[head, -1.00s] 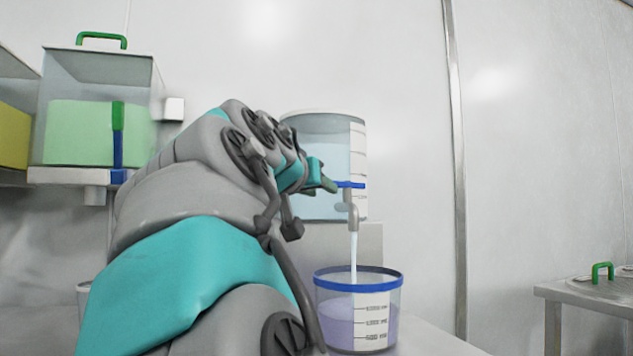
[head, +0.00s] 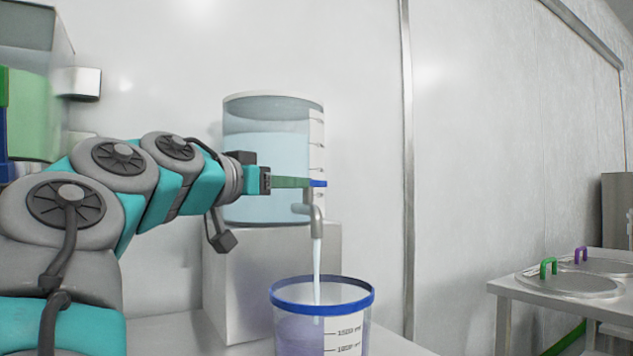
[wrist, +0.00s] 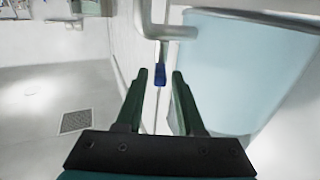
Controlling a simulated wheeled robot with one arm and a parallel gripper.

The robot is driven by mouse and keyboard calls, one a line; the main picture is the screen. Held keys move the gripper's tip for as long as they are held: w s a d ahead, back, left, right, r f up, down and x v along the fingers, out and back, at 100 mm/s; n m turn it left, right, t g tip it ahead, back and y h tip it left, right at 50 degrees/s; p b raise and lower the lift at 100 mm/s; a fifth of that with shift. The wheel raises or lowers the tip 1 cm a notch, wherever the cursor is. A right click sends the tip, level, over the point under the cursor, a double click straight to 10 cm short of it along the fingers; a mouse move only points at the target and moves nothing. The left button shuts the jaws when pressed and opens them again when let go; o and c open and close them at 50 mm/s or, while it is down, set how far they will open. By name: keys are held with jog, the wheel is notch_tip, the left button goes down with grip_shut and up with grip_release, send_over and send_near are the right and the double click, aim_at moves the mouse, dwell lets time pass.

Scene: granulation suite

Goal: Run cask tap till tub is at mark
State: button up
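The cask (head: 268,165) is a clear cylinder of pale blue liquid on a white block. Its grey tap (head: 317,222) has a blue handle (head: 318,184), and a stream runs from the spout into the tub (head: 281,328). The tub is clear with a blue rim, a marked white strip and purple-tinted liquid; the frame cuts off its bottom. The liquid looks near the 1500 ml line, but the exact level is unclear. My gripper (head: 290,182) is at the handle. In the wrist view, its green fingers (wrist: 160,76) are apart, with the blue handle (wrist: 160,74) between the tips, gaps on both sides.
A tank of green liquid (head: 32,112) stands at the left, partly cut off. The white wall is close behind the cask.

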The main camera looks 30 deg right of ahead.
aim_at(325, 184)
jog(key=x, duration=0.7)
jog(key=shift+w+d, duration=0.25)
jog(key=shift+d, duration=0.1)
grip_shut()
